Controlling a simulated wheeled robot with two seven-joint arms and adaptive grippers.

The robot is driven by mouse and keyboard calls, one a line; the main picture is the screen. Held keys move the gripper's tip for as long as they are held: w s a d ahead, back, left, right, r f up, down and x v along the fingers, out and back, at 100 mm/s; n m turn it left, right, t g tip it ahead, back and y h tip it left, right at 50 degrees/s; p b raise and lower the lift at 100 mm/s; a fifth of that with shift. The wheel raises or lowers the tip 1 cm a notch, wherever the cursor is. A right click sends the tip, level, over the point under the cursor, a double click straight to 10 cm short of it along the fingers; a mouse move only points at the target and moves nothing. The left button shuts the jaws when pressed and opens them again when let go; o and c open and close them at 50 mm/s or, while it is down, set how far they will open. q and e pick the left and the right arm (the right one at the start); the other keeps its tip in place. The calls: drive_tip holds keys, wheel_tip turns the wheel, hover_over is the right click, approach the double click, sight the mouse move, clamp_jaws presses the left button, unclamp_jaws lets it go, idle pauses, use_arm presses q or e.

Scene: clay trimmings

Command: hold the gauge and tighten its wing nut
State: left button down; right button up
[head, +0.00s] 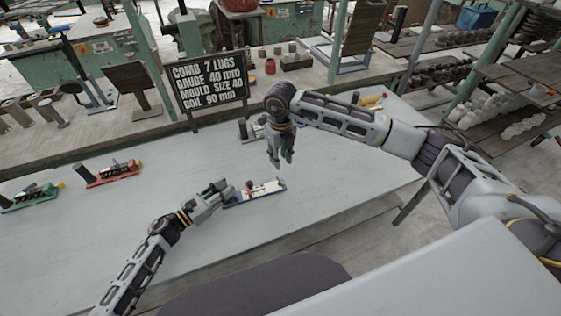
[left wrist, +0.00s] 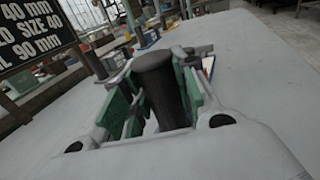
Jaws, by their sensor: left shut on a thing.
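The gauge (head: 262,191), with a pale top and a blue lower edge, lies on the grey table near the middle of the head view. My left gripper (head: 221,191) is at its left end, shut on its dark upright cylindrical handle. In the left wrist view the dark handle (left wrist: 161,84) stands between the green finger pads. A small reddish-brown part (head: 249,185) shows on top of the gauge; the wing nut is too small to make out for certain. My right gripper (head: 282,164) points down above and behind the gauge, its fingers apart and empty.
A red gauge (head: 113,172) and a green gauge (head: 30,198) lie to the left on the table (head: 130,225). A yellow-tipped object (head: 371,101) lies at the back right. A dark sign (head: 211,82) reads comb 7 lugs, gauge 40 mm, mould size 40, coil 90 mm.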

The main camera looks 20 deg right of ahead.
idle(0.4)
use_arm(q)
drive_tip(key=c, duration=1.1)
unclamp_jaws()
drive_tip(key=shift+o, duration=0.2)
drive_tip(key=shift+s+a, duration=0.1)
drive_tip(key=shift+a, duration=0.05)
drive_tip(key=shift+v, duration=5.8)
drive_tip(key=shift+a, duration=0.15)
